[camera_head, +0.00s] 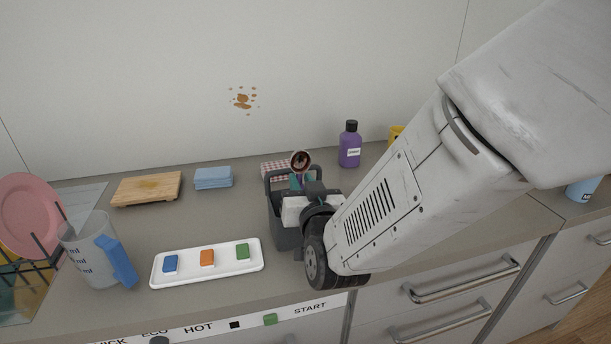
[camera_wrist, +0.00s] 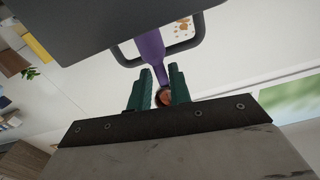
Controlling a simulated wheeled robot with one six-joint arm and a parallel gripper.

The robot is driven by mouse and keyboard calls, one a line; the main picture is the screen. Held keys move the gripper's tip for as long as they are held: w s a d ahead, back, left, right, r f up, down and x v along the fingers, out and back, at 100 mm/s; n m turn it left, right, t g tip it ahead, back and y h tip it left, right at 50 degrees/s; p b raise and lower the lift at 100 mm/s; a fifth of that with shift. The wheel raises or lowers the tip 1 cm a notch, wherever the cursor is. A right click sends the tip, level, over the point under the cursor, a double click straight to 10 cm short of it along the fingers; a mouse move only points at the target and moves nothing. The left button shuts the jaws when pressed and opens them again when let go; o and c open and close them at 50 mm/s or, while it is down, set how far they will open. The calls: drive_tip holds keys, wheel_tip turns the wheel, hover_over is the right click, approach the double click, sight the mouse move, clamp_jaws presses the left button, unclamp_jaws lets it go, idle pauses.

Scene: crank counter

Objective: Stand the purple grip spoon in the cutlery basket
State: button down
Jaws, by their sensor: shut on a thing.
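The spoon's purple grip (camera_wrist: 150,47) shows in the wrist view between the green fingers of my gripper (camera_wrist: 160,84) and the dark cutlery basket. Its reddish bowl (camera_wrist: 165,98) is by the fingers. In the head view the bowl (camera_head: 301,161) stands above my gripper (camera_head: 297,182), at the basket's top. My gripper is shut on the spoon. The dark grey cutlery basket (camera_head: 283,232) stands on the counter with its handle up, partly hidden by my gripper and wrist. The grip's lower end is hidden, so I cannot tell how deep it sits in the basket.
A white tray (camera_head: 156,279) with three coloured blocks lies left of the basket. A measuring jug (camera_head: 92,262) and dish rack are further left. A checked cloth (camera_head: 273,169), blue cloths (camera_head: 213,178), a board (camera_head: 147,188) and a purple bottle (camera_head: 350,147) stand behind.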

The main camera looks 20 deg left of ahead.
drive_tip(key=c, duration=1.2)
unclamp_jaws()
drive_tip(key=v, duration=0.7)
drive_tip(key=shift+s+d, duration=0.2)
drive_tip(key=shift+s, duration=0.15)
